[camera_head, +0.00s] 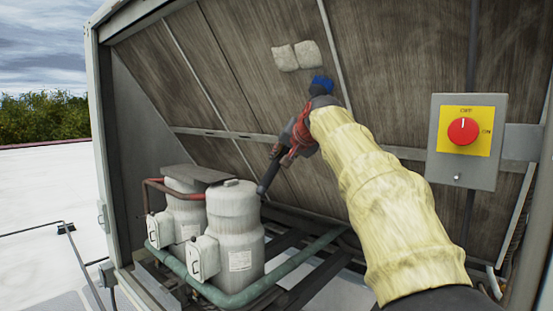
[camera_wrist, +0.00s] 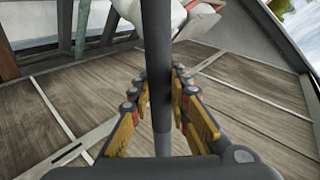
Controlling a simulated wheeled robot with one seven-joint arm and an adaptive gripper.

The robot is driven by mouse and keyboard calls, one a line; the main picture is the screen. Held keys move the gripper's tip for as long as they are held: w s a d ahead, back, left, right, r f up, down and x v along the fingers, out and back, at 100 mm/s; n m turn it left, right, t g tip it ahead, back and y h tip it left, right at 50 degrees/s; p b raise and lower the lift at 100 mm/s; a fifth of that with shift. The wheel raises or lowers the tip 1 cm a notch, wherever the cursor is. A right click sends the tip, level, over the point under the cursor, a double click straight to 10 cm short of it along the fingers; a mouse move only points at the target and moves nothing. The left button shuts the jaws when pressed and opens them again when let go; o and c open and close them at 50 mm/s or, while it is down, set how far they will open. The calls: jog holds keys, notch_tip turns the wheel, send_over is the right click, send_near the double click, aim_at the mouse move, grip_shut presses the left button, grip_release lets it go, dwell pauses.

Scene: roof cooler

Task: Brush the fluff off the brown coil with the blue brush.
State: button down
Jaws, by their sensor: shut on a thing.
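The brown coil (camera_head: 240,60) is a large, sloping brown panel with pale metal strips. It also fills much of the wrist view (camera_wrist: 250,95). Two pale patches of fluff (camera_head: 296,55) lie side by side high on the coil. The blue brush (camera_head: 321,85) has its blue head at the coil, just below and right of the fluff; I cannot tell whether it touches. Its dark handle runs through my gripper (camera_head: 297,137) and sticks out toward the lower left. In the wrist view the dark handle (camera_wrist: 158,75) stands between the fingers, which are shut on it.
A grey switch box (camera_head: 464,165) with a red knob stands right of my arm. Two pale cylinders (camera_head: 235,220) with pipes stand below the coil at left. A green pipe (camera_head: 300,258) runs along the bottom. White roof lies open at far left.

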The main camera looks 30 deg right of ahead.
jog(key=shift+s+d+r, duration=0.1)
jog(key=shift+s, duration=0.2)
jog(key=shift+w, duration=0.1)
jog(key=w+a+p, duration=0.3)
jog(key=w+p, duration=0.2)
jog(key=w, duration=0.4)
jog(key=shift+p, duration=0.35)
dwell(0.4)
jog(key=shift+s+a, duration=0.1)
